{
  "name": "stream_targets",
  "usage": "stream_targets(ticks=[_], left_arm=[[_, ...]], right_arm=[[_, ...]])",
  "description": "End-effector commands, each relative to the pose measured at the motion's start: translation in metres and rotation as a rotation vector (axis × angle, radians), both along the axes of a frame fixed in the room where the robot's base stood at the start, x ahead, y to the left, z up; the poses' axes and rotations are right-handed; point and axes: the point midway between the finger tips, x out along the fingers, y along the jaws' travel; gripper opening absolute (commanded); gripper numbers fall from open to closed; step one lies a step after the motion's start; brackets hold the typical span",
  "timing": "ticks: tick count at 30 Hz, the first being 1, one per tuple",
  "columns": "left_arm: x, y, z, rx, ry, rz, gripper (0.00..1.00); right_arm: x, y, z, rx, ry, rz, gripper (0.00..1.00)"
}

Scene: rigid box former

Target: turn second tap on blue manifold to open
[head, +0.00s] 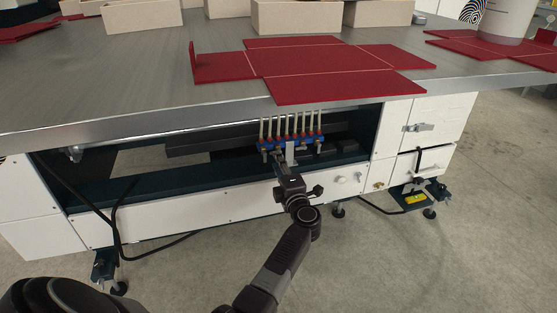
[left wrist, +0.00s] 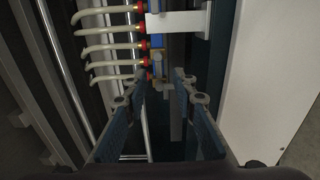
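The blue manifold (head: 307,141) sits in the open bay under the table's front edge, with a row of red fittings and pale hoses rising from it. In the left wrist view the manifold (left wrist: 157,42) runs up the picture, hoses to its left. My left gripper (head: 279,161) is in front of the manifold's left part and hides some of it. In the left wrist view my left gripper (left wrist: 163,78) is open, its fingers on either side of a small grey-blue piece at the manifold's near end. I cannot tell whether they touch it, nor the taps' positions. My right gripper is not in view.
A pale bracket (left wrist: 180,23) crosses the manifold close to the fingers. A white panel (left wrist: 268,85) stands to the right. The metal tabletop (head: 130,85) overhangs the bay and carries red flat box blanks (head: 340,88). A dark rail (head: 215,142) runs behind.

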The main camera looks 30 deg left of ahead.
Motion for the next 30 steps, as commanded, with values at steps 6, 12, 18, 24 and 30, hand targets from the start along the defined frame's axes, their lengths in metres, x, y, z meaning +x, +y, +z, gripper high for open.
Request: stream_targets(ticks=[6, 12, 18, 24, 30], left_arm=[[0.018, 0.021, -0.001, 0.002, -0.002, -0.001, 0.25], [0.022, 0.025, 0.001, 0.001, -0.002, -0.001, 0.25], [0.022, 0.025, 0.001, 0.001, -0.002, -0.001, 0.21], [0.022, 0.025, 0.001, 0.001, -0.002, -0.001, 0.0], [0.022, 0.025, 0.001, 0.001, -0.002, -0.002, 0.0]], right_arm=[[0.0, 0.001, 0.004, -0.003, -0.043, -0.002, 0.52], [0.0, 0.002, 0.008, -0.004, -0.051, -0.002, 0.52], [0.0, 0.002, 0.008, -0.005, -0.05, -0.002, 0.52], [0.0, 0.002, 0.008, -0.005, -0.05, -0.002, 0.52], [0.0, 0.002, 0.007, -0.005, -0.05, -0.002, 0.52]])
